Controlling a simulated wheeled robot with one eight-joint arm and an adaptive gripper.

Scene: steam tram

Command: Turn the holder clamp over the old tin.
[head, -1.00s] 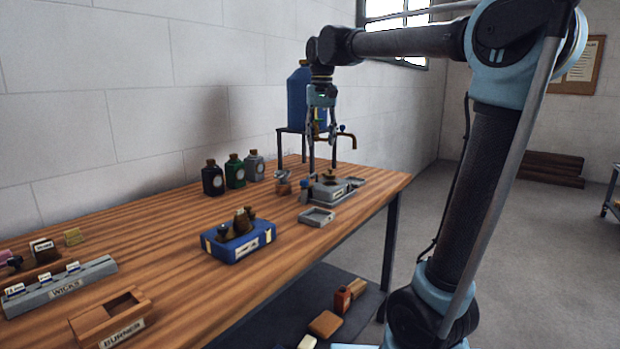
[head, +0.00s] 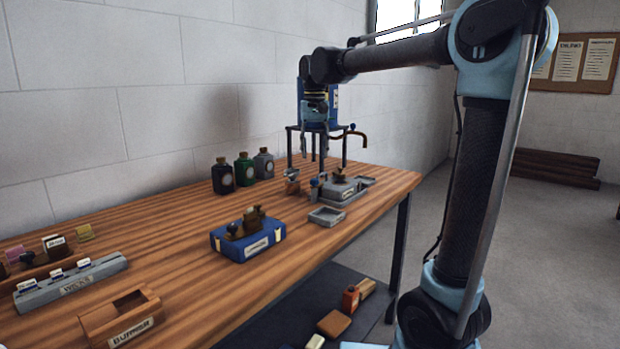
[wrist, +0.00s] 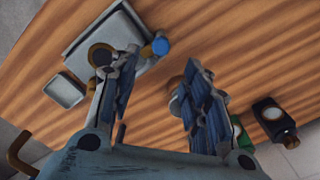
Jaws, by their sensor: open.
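A grey holder (head: 345,191) stands near the far right end of the bench. It has a blue knob (head: 316,182) at its left and a dark brownish round part on top. In the wrist view its grey plate (wrist: 116,38), blue knob (wrist: 160,46) and brown round part (wrist: 100,55) show beside the left finger. I cannot tell which part is the clamp or the old tin. A small brownish round item (head: 292,187) stands left of the holder. My gripper (wrist: 150,88) is open and empty above the bench; its fingers overlap the tank stand in the head view.
A blue tank (head: 331,108) with a brass tap stands behind my gripper. Several bottles (head: 243,171) line the wall. A small grey tray (head: 327,216), a blue box (head: 247,241) and the wicks rack (head: 72,284) are nearer. Bare wood lies between them.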

